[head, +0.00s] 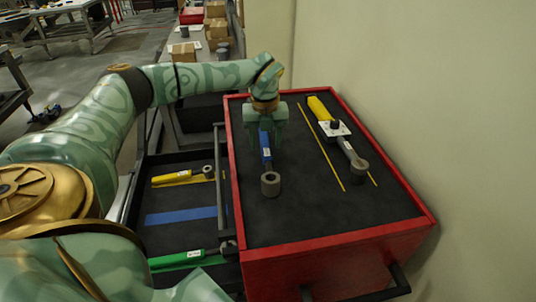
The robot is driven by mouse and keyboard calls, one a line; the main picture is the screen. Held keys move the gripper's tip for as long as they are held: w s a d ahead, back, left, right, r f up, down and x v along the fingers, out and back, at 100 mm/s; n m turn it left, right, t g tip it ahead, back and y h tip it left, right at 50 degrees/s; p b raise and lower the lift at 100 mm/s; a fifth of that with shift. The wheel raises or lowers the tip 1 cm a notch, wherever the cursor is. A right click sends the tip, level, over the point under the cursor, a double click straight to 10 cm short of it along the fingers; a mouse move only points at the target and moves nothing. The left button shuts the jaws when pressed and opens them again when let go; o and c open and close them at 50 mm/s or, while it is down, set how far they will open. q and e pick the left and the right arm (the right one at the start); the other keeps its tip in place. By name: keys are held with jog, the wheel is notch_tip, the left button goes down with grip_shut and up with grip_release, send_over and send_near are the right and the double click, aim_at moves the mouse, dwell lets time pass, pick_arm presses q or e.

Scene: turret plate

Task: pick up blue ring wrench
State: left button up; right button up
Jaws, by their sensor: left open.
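The blue ring wrench (266,158) lies on the black top of the red cabinet, its blue handle pointing away and its grey ring end (270,184) toward me. My left gripper (266,132) is above the blue handle's far end, pointing down, with its fingers apart on either side of it. The far tip of the handle is hidden by the gripper. I cannot tell whether the fingers touch the handle. My right gripper does not show.
A yellow-handled wrench (320,108) with a white plate on it lies to the right between yellow lines. An open drawer (170,235) at left holds another yellow-handled tool (173,177) and a green-handled one (178,258). The red cabinet rim (340,240) surrounds the top; a wall stands right.

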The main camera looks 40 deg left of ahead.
aim_at(266, 150)
pick_arm(q)
notch_tip(266, 150, down, 4)
jog(key=shift+d+r, duration=0.1)
jog(key=c, duration=1.1)
grip_shut()
jog(key=shift+w+r, duration=0.1)
